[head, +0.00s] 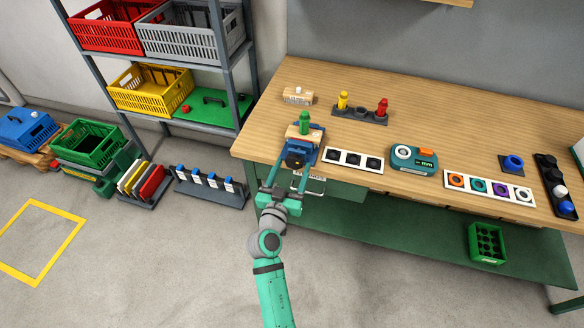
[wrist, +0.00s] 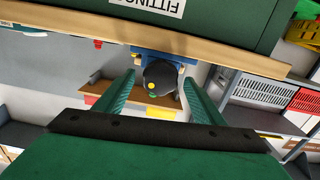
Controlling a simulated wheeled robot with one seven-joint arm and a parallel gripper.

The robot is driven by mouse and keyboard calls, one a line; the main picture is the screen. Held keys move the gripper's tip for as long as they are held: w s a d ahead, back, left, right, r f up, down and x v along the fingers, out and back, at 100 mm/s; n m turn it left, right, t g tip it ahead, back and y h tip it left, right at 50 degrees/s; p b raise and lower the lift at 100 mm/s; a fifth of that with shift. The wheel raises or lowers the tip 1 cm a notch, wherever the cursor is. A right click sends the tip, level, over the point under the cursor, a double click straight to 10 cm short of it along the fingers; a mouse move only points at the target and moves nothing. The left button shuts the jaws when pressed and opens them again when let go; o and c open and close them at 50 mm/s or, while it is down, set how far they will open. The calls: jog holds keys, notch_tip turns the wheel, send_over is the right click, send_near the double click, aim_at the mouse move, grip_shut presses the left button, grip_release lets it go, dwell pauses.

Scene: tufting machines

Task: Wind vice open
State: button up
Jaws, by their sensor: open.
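The blue vice (head: 310,155) is at the front edge of the wooden bench, with a wooden block (head: 292,131) and a green peg-like piece (head: 304,119) above it. Its dark round knob (head: 294,161) faces my arm. In the wrist view the knob (wrist: 160,77) carries a yellow dot, with the blue vice body (wrist: 174,57) behind it. My gripper (head: 290,172) is open, with one finger on each side of the knob. In the wrist view, gaps show between the knob and both fingers of my gripper (wrist: 158,82). The vice jaws are mostly hidden.
A stand with yellow and red pieces (head: 360,111) is behind. A crate shelf (head: 190,60) stands left.

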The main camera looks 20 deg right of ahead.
jog(key=shift+w+d, duration=0.15)
jog(key=shift+w, duration=0.05)
jog(key=c, duration=1.1)
jog(key=shift+o, duration=0.2)
